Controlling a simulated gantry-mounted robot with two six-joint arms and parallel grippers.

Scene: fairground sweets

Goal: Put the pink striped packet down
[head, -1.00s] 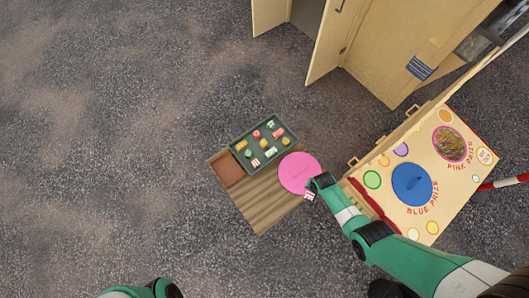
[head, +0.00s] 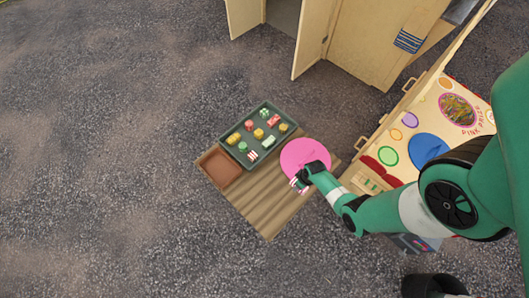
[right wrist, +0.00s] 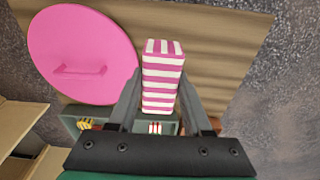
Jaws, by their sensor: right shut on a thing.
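The pink striped packet (right wrist: 163,75) is a pink and white block, upright between the fingers of my right gripper (right wrist: 158,100). My right gripper is shut on it. In the head view the packet (head: 296,186) shows as a small striped piece under the right gripper (head: 302,180), at the lower left edge of the round pink lid (head: 298,153). The brown wooden board (head: 262,205) lies below and behind it. Whether the packet touches the board cannot be told. My left gripper is out of view.
A dark green tray (head: 228,143) with several sweets lies at the board's far side. A brown square tray (head: 220,168) sits at its left. The prize box (head: 405,122), with a blue lid (head: 428,150), stands to the right. Bare board lies left of the gripper.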

